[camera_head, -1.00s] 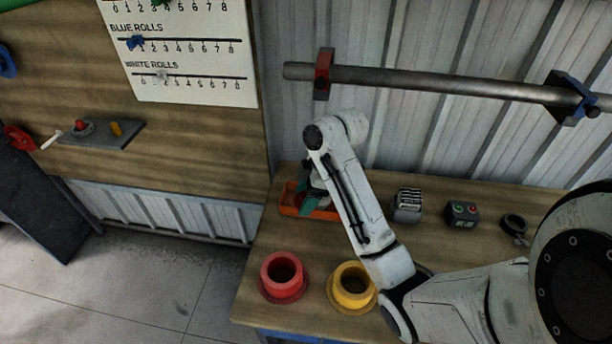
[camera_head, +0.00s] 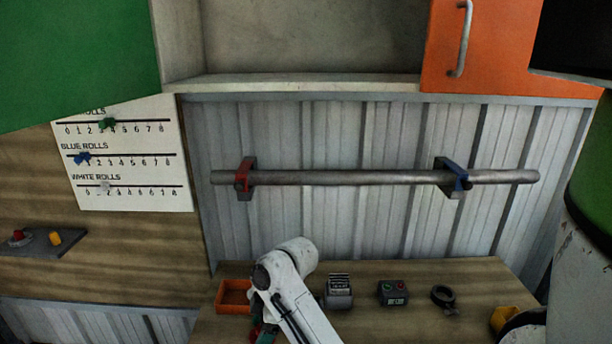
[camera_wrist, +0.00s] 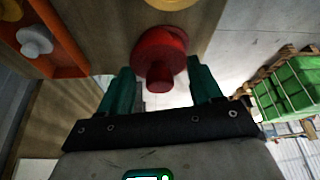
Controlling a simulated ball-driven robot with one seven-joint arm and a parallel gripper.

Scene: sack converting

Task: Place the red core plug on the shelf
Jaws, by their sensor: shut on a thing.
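The red core plug (camera_wrist: 160,78) shows in the wrist view as a stub between the two teal fingers of my gripper (camera_wrist: 161,80), which is shut on it. Broader red behind the stub reaches both fingertips; I cannot tell whether all of it is the plug. In the head view my gripper (camera_head: 265,334) is at the bottom edge, mostly hidden by my arm, with a little red beside it. The open shelf (camera_head: 300,87) is a pale board high above the bench, between a green panel and an orange door. Its visible board is bare.
An orange tray (camera_head: 234,308) stands on the bench; a white knobbed plug (camera_wrist: 35,40) lies in it. A steel bar (camera_head: 345,178) crosses the wall below the shelf. A orange door (camera_head: 490,45) is at right, a green panel (camera_head: 75,55) at left. A small ledge (camera_head: 40,244) holds red and yellow pieces.

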